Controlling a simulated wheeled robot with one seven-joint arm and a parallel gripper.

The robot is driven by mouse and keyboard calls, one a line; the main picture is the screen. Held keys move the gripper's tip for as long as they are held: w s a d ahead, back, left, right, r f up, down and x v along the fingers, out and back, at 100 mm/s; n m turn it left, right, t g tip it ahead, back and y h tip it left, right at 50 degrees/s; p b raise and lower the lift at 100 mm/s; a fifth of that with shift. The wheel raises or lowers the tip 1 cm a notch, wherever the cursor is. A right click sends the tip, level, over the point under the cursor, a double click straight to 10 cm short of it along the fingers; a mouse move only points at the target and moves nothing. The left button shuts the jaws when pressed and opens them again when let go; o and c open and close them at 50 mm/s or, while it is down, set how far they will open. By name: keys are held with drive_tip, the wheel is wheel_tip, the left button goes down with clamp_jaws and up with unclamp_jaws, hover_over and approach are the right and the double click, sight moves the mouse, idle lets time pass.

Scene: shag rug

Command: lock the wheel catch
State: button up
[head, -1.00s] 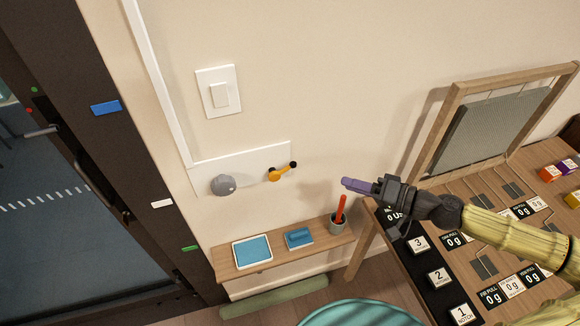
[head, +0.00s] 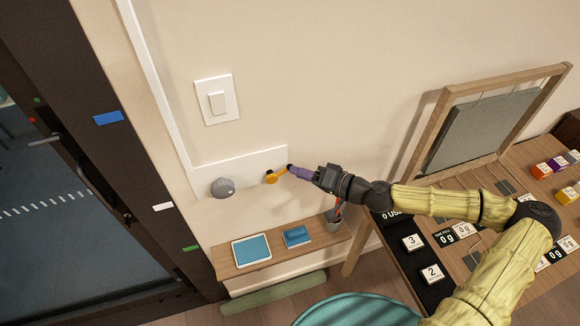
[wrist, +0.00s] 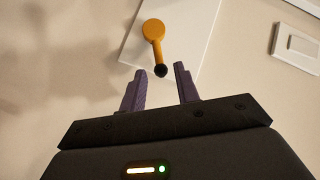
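A white plate (head: 240,168) on the wall carries a grey round knob (head: 222,188) at its left. At its right is an orange lever (head: 272,177) with a black tip, pointing right and slightly up. In the wrist view the orange lever (wrist: 153,32) points toward me, its black tip (wrist: 161,71) at the gap between the fingertips. My gripper (head: 293,170) has purple fingers and reaches the lever's tip from the right. In the wrist view the fingers (wrist: 160,74) stand apart; I cannot tell whether either touches the tip.
A light switch (head: 217,99) is on the wall above the plate. A small shelf (head: 275,256) below holds a blue-topped tray, a blue block and a cup (head: 334,220). A dark door frame is at the left; a wooden desk with a framed panel (head: 480,118) is at the right.

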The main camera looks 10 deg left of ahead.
drive_tip(key=x, duration=0.3)
drive_tip(key=shift+a+p, duration=0.25)
drive_tip(key=shift+p, duration=0.1)
clamp_jaws()
drive_tip(key=shift+f, duration=0.15)
drive_tip(key=b, duration=0.1)
drive_tip(key=f+b, duration=0.1)
drive_tip(key=b, duration=0.1)
drive_tip(key=shift+w+d+m+y, duration=0.1)
drive_tip(key=shift+w+m+y, duration=0.05)
drive_tip(key=shift+m+y, duration=0.15)
drive_tip(key=shift+d+m+y+b, duration=0.1)
drive_tip(key=shift+m+y+b, duration=0.25)
drive_tip(key=shift+b, duration=0.7)
drive_tip(key=shift+r, duration=0.1)
